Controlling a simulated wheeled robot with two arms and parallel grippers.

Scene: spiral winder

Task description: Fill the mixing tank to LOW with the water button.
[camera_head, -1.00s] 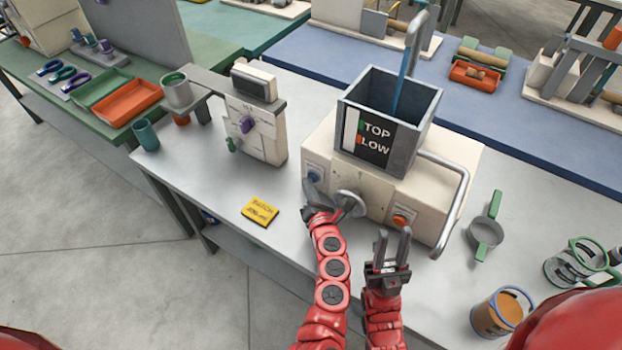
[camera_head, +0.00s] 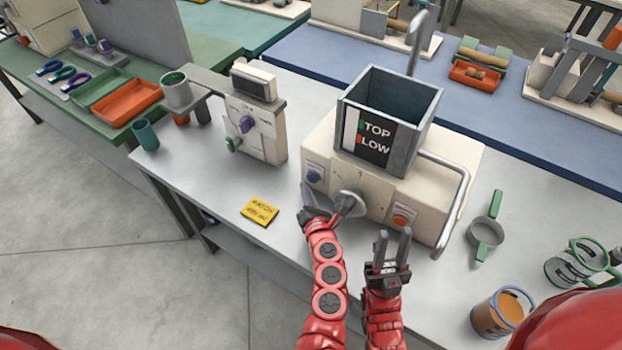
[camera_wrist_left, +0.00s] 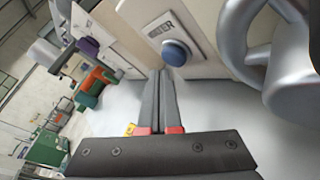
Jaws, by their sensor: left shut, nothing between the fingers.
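The blue water button (camera_head: 313,176) is on the front left of the cream machine; it also shows in the left wrist view (camera_wrist_left: 177,52), under a partly readable label. My left gripper (camera_head: 306,212) is shut and empty, its fingertips (camera_wrist_left: 161,74) just short of the button and apart from it. The grey mixing tank (camera_head: 420,120) stands on the machine, with TOP and LOW marks beside a pale gauge strip (camera_head: 350,127). No water stream hangs from the spout (camera_head: 417,40). I cannot make out the water level. My right gripper (camera_head: 392,242) is open and empty before the machine.
A grey handwheel (camera_head: 350,203) sits right of the blue button, close to my left gripper. An orange button (camera_head: 400,219) and a bent metal handle (camera_head: 462,195) are farther right. A yellow note (camera_head: 260,211) lies on the table at left. A sieve (camera_head: 486,232) lies at right.

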